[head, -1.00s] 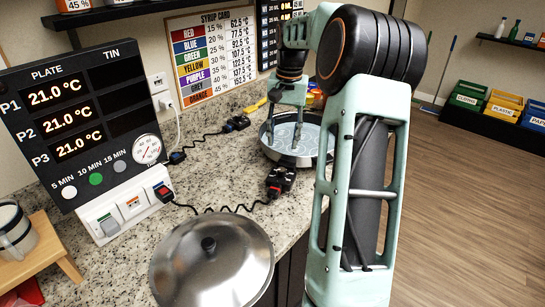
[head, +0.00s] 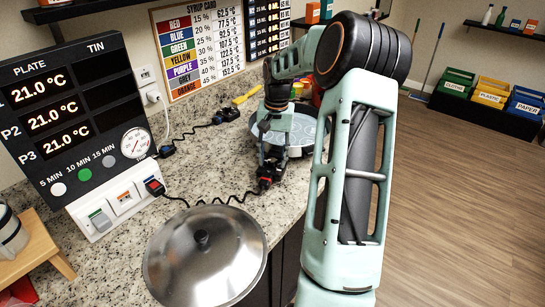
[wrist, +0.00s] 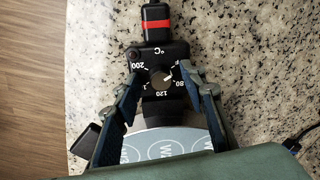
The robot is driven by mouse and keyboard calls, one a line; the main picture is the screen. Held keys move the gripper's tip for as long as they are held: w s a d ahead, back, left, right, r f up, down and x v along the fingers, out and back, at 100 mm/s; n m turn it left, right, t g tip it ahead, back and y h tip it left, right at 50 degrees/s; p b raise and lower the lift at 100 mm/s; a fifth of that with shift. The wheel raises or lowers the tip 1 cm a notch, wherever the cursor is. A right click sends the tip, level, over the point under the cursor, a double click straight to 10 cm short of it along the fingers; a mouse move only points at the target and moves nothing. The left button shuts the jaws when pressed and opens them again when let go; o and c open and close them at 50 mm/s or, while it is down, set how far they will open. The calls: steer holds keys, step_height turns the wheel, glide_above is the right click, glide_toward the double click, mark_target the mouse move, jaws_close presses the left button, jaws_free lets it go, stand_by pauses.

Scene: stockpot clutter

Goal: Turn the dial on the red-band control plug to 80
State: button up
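The red-band control plug (wrist: 155,27) lies on the granite counter in the wrist view, its black body carrying a round dial (wrist: 161,78) with marks including 80, 120 and 200. The dial's exact setting is too small to read surely. My gripper (wrist: 163,85) is open, with one finger on each side of the dial housing; whether either finger touches it I cannot tell. In the head view the plug (head: 265,178) sits beneath my gripper (head: 271,160), which hides part of it. A coiled black cord runs from it to a red-marked plug (head: 155,187) at the socket panel.
A pale round pan (head: 311,128) is right beside the plug; its patterned surface (wrist: 170,142) shows below the dial. A steel lid (head: 205,262) lies in front. Another black control plug (head: 226,115) lies behind. The display panel (head: 70,115) shows 21.0 °C for P1, P2 and P3.

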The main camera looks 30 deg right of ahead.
jaws_close()
steer(key=shift+m, duration=0.3)
steer(key=m+b, duration=0.1)
steer(key=m, duration=0.3)
steer(key=shift+w+a+m, duration=0.1)
steer(key=shift+m, duration=0.2)
steer(key=m, duration=0.6)
steer(key=shift+h, duration=0.3)
steer(key=shift+m, duration=0.4)
